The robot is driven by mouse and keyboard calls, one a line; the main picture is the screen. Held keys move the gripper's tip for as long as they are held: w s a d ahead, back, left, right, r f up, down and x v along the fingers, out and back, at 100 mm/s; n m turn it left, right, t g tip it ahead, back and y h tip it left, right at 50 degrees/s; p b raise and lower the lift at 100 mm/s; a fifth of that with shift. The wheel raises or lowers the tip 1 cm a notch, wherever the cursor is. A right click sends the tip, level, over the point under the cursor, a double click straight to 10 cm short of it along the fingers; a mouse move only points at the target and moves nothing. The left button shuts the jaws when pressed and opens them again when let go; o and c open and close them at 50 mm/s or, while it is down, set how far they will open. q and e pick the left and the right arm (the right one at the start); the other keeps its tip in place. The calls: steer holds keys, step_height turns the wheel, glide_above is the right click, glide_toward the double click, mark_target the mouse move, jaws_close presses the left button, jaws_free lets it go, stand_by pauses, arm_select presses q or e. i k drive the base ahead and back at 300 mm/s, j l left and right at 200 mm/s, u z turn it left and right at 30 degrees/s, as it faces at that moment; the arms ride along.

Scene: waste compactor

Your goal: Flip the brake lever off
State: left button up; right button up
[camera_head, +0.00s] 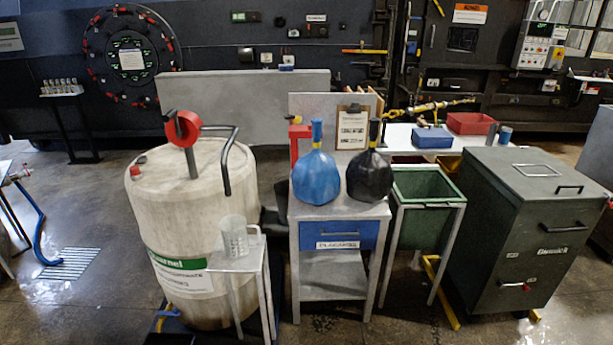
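No part is clearly marked as the brake lever. A small red-and-white lever (515,287) sits low on the front of the dark green lidded bin (490,235) at the right. It may be the brake lever, but it is too small to tell which way it is set. The bin's lid is shut, with a dark handle on its front edge. Its label is too small to read surely. Neither of my grippers is in view.
A large pale drum (170,225) with a red-topped post stands at left. A small grey stand (340,213) holds a blue bag (316,178) and a black bag (369,175). A green open bin (425,185) stands beside the dark bin. Free floor lies at the front right.

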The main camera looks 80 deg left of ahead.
mark_target(526, 289)
steer(key=u, duration=2.35)
steer(key=z, duration=1.35)
steer(key=i+l, duration=0.2)
steer(key=i, duration=0.5)
steer(key=i+l, duration=0.15)
steer(key=i, duration=0.5)
steer(key=i+l+z, duration=0.1)
steer(key=i, duration=0.6)
steer(key=i+l, duration=0.2)
steer(key=i, duration=0.5)
